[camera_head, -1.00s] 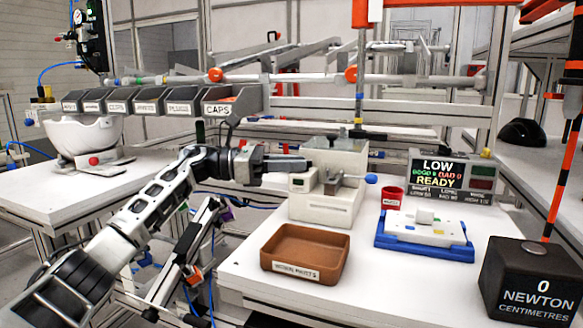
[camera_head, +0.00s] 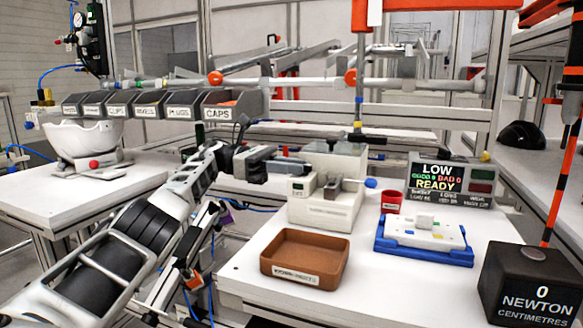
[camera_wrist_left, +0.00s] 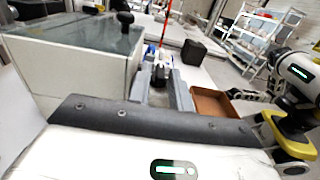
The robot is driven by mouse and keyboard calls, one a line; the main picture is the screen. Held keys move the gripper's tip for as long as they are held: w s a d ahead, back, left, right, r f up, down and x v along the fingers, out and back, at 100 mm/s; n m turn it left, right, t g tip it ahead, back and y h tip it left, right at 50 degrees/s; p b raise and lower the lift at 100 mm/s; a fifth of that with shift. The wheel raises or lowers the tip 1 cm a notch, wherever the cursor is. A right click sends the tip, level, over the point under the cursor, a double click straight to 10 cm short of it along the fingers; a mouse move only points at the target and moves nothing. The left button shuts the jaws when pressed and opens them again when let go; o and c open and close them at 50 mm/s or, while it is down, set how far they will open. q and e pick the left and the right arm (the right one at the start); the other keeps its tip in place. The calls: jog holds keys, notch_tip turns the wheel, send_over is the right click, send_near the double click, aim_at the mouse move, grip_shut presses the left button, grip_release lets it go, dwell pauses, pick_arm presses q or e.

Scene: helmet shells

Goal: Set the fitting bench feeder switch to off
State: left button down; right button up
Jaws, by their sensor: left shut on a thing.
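In the left wrist view the two grey fingers (camera_wrist_left: 163,88) point away, next to a grey glass-topped box. An arm with a dark end, seemingly my right gripper (camera_wrist_left: 248,96), shows at the right there; its jaws are unclear.
A brown bin (camera_head: 305,281) stands in front of the feeder. A red cup (camera_head: 391,201), a blue-and-white fixture (camera_head: 424,242), a display panel (camera_head: 449,180) and a black torque block (camera_head: 530,285) stand to the right. Labelled bins (camera_head: 150,106) hang at the back left.

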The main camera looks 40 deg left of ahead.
jog(key=shift+r, duration=0.1)
dwell(0.5)
pick_arm(q)
jog(key=c, duration=1.5)
grip_release()
